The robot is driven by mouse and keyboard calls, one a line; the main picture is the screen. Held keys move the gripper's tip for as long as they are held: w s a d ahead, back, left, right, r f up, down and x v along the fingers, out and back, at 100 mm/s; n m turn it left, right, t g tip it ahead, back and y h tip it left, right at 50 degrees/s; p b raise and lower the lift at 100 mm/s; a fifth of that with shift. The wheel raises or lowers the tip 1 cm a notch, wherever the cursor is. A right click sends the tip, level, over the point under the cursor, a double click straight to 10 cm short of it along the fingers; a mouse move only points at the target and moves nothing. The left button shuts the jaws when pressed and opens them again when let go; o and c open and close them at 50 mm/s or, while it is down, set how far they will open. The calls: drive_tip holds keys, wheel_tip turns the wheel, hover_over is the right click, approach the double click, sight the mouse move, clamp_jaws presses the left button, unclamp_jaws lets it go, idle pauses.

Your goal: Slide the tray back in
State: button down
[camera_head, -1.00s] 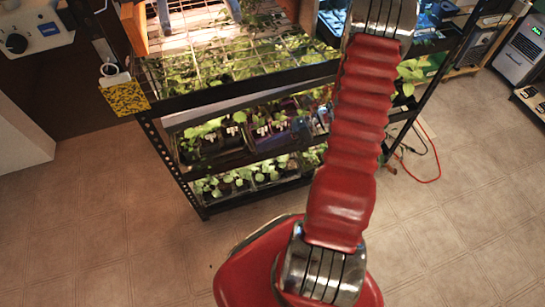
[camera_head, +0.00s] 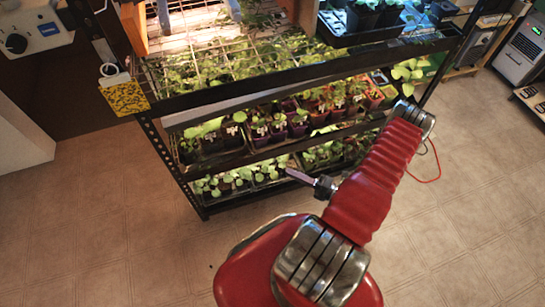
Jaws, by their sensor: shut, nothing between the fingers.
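A dark tray (camera_head: 350,40) holding potted seedlings sits at the upper right of the black rack (camera_head: 200,98). Its front rim shows near the rack's front rail; I cannot tell how far it sticks out. Other dark trays with pots stand on the shelves below. My gripper (camera_head: 290,173) is in front of the lower shelves, pointing left, with its fingers together and nothing held. It is below and to the left of the upper right tray and apart from it. My red arm hides part of the rack's lower right.
A yellow speckled card (camera_head: 125,98) hangs at the rack's left corner. A red cable (camera_head: 428,180) lies on the floor at right. A grey appliance (camera_head: 522,50) stands at far right. The tiled floor before the rack is clear.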

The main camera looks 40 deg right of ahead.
drive_tip(key=shift+s+d+f+m+t+h, duration=0.15)
drive_tip(key=shift+s+f+m+h, duration=0.1)
drive_tip(key=shift+f+m, duration=0.2)
drive_tip(key=shift+s+a+f+m+t+h, duration=0.15)
drive_tip(key=shift+f+m+h, duration=0.1)
drive_tip(key=shift+f+m, duration=0.15)
drive_tip(key=shift+w, duration=0.15)
drive_tip(key=w+d+x, duration=0.1)
drive_tip(key=d+x, duration=0.1)
drive_tip(key=x, duration=1)
drive_tip(key=shift+w+d, duration=0.3)
drive_tip(key=shift+w, duration=0.1)
